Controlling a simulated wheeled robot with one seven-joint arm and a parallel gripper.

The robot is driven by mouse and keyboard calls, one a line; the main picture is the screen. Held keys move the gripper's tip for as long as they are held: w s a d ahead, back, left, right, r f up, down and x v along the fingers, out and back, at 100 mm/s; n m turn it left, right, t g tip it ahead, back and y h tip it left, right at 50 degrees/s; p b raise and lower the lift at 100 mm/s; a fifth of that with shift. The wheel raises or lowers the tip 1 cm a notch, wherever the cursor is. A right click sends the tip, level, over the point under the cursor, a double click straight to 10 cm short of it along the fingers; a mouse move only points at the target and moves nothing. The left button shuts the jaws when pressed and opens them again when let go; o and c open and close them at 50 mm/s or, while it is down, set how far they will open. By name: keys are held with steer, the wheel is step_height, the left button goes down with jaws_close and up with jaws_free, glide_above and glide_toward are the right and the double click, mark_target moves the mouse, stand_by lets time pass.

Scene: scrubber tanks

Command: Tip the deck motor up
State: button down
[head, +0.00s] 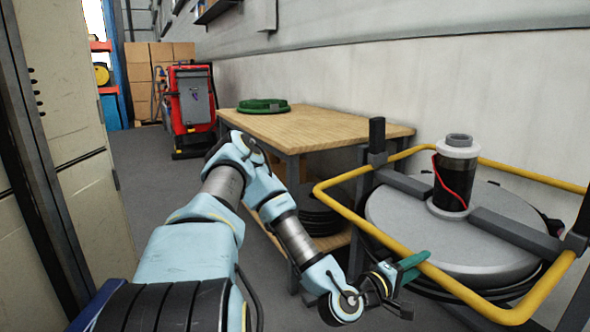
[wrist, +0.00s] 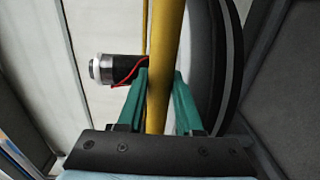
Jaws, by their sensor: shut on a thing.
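The deck motor (head: 455,176) is a black cylinder with a grey cap and a red wire, standing upright on a round grey deck (head: 400,220). A yellow tube frame (head: 345,213) runs around the deck. My gripper (head: 413,264) is at the near side of this frame, with its green fingers on the tube. In the wrist view the yellow tube (wrist: 165,40) passes between the two fingers, and my gripper (wrist: 160,80) is shut on it. The motor also shows in the wrist view (wrist: 124,69), left of the tube, with the deck's edge (wrist: 205,60) to the right.
A wooden-topped table (head: 310,130) stands behind the deck, with a green ring (head: 263,106) on top and dark discs (head: 320,215) below. A red machine (head: 192,105) and stacked cartons (head: 150,75) are farther back. A wall runs along the right; cabinets (head: 75,130) stand at left.

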steer(key=r+p, duration=0.1)
steer(key=r, duration=0.1)
steer(key=r+p, duration=0.2)
steer(key=shift+s+a+r, duration=0.1)
steer(key=shift+a+r, duration=0.1)
steer(key=shift+r, duration=0.1)
steer(key=shift+c, duration=2)
jaws_free()
steer(key=shift+f, duration=0.3)
steer(key=shift+a, duration=0.1)
steer(key=p+v, duration=0.3)
steer(key=v, duration=0.6)
